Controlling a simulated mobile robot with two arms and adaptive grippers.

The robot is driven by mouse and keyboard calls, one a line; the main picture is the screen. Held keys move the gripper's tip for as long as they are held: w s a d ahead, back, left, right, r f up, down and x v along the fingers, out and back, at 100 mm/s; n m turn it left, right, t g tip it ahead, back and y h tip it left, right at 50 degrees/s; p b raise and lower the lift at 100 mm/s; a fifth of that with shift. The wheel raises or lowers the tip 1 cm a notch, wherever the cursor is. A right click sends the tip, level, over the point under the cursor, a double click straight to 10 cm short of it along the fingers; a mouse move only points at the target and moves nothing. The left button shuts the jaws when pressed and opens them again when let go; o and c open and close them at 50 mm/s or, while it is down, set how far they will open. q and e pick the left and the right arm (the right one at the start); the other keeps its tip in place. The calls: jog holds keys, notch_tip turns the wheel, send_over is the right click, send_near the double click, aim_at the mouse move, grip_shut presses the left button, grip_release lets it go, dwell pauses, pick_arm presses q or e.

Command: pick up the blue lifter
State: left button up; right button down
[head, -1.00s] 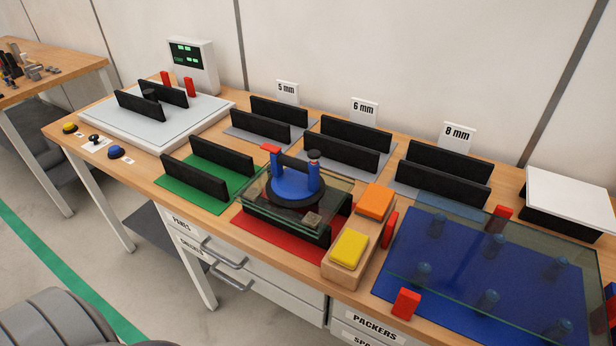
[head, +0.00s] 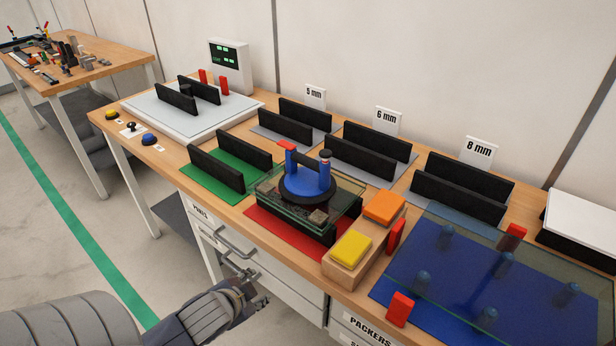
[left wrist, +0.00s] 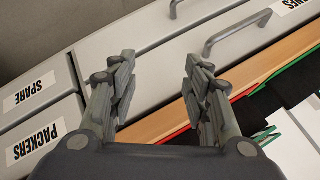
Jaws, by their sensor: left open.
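The blue lifter (head: 304,187) has a round dark base, two upright posts and a dark bar between them. It sits on a small glass pane (head: 348,187), which rests on black supports over a red mat (head: 262,229). My left gripper (head: 258,287) is low in front of the drawers, below the bench edge and apart from the lifter. In the left wrist view the left gripper (left wrist: 155,72) has its fingers spread with nothing between them. I cannot make out the lifter in that view. My right gripper is not in view.
A wooden block with yellow (head: 350,247) and orange (head: 384,207) pads stands right of the lifter. Black racks on a green mat (head: 205,178) stand left. A large glass sheet (head: 480,265) lies at right. Drawer handles (head: 237,242) protrude in front.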

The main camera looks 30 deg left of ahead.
pick_arm(q)
jog(key=w+a+r+m+t, duration=0.2)
jog(key=w+a+r+m, duration=0.1)
jog(key=w+a+r, duration=0.15)
jog(key=m+t+h, duration=0.6)
jog(key=m+h, duration=0.1)
jog(key=m, duration=0.5)
send_near(293, 188)
jog(key=w+r, duration=0.4)
jog(key=r, duration=0.1)
jog(key=shift+w+d, duration=0.4)
jog(key=shift+d, duration=0.2)
jog(key=shift+w+d+b, duration=0.15)
jog(key=shift+w+b, duration=0.15)
jog(key=shift+b, duration=0.15)
jog(key=shift+b+x, duration=0.55)
jog(key=shift+x, duration=0.4)
jog(key=shift+w+d+f+b, duration=0.1)
jog(key=shift+w+f+b, duration=0.1)
jog(key=shift+w+b, duration=0.35)
jog(key=shift+w+d, duration=0.1)
jog(key=shift+w, duration=0.6)
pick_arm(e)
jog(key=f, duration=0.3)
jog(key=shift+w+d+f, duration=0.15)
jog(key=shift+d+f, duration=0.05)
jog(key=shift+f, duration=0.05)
